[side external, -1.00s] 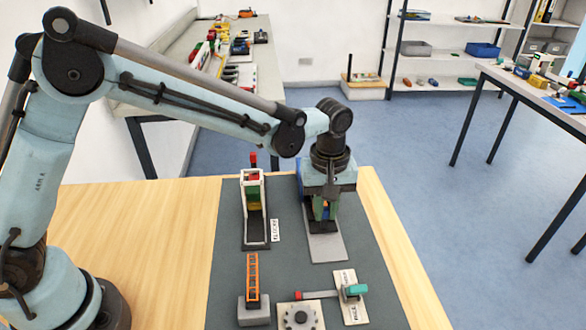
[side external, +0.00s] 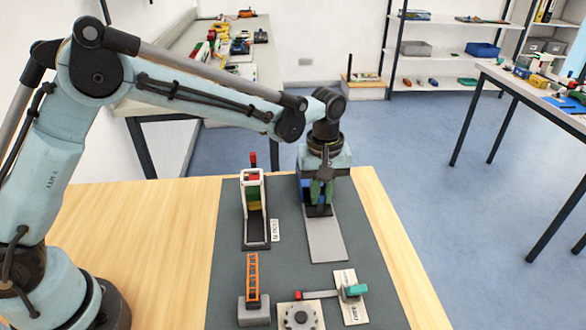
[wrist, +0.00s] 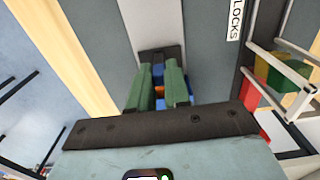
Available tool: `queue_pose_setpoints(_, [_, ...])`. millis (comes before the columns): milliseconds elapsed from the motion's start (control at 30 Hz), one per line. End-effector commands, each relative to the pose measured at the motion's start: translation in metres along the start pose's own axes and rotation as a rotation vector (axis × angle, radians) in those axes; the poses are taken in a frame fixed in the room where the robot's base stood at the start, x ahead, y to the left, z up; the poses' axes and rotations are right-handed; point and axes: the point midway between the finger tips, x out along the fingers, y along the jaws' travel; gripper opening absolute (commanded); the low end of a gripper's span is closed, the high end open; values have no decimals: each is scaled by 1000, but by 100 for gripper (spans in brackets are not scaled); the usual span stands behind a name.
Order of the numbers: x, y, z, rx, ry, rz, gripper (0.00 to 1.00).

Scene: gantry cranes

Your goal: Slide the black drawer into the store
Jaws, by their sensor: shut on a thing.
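The black drawer (side external: 318,211) sits at the far end of a light grey strip (side external: 326,236) on the dark mat. Its dark end also shows in the wrist view (wrist: 160,53), just beyond my fingertips. My gripper (side external: 321,195) points down, its green fingers closed on the drawer; they also show in the wrist view (wrist: 158,72). Small blue and orange parts show between the fingers, and the exact grip spot is hidden. A blue body (side external: 304,190), apparently the store, shows behind the fingers. My gripper hides most of it, so how far the drawer is inside cannot be told.
A white frame with coloured blocks (side external: 253,205) stands close on the left, beside a white label (side external: 275,231). In front are an orange piece on a grey block (side external: 253,280), a grey-knobbed plate (side external: 300,316) and a teal-handled lever (side external: 352,290). The strip is clear.

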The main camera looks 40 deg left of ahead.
Motion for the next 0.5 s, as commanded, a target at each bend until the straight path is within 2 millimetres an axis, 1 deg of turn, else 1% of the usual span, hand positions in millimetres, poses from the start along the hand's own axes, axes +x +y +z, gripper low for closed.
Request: queue_pose_setpoints(500, [0,1,-24,0,0,3,0])
